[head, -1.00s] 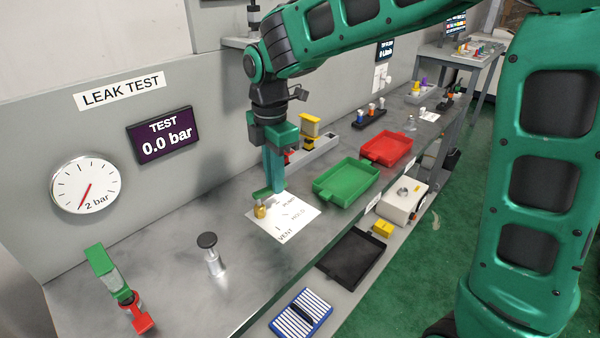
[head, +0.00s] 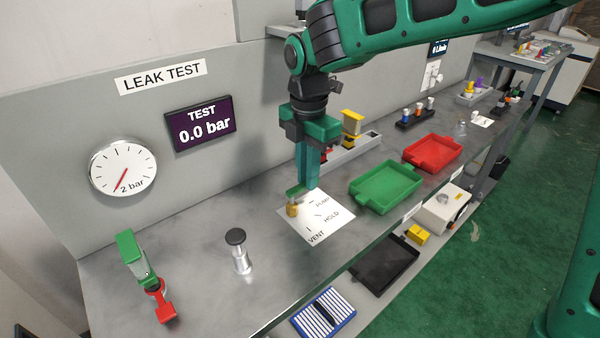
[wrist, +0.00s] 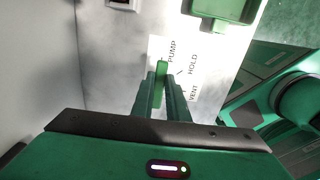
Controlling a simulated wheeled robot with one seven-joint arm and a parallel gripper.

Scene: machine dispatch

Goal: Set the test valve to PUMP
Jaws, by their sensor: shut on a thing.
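The test valve has a brass body (head: 292,211) and a green lever (wrist: 162,69). It stands at the left edge of a white label plate (head: 318,232) marked PUMP, HOLD and VENT. My gripper (head: 303,186) is over the valve, its fingers pointing down and shut on the lever. In the wrist view, the lever sits between my fingertips (wrist: 161,88), with its end beside the word PUMP. I cannot tell whether it lines up exactly with the PUMP mark. The fingers partly hide the lever and plate. The test display (head: 201,129) reads 0.0 bar.
A round gauge (head: 123,169) is on the back panel. A green-and-red clamp-like device (head: 146,275) and a black-topped post (head: 239,252) stand to the left. A green tray (head: 386,187) and a red tray (head: 433,153) lie to the right. The bench between post and plate is clear.

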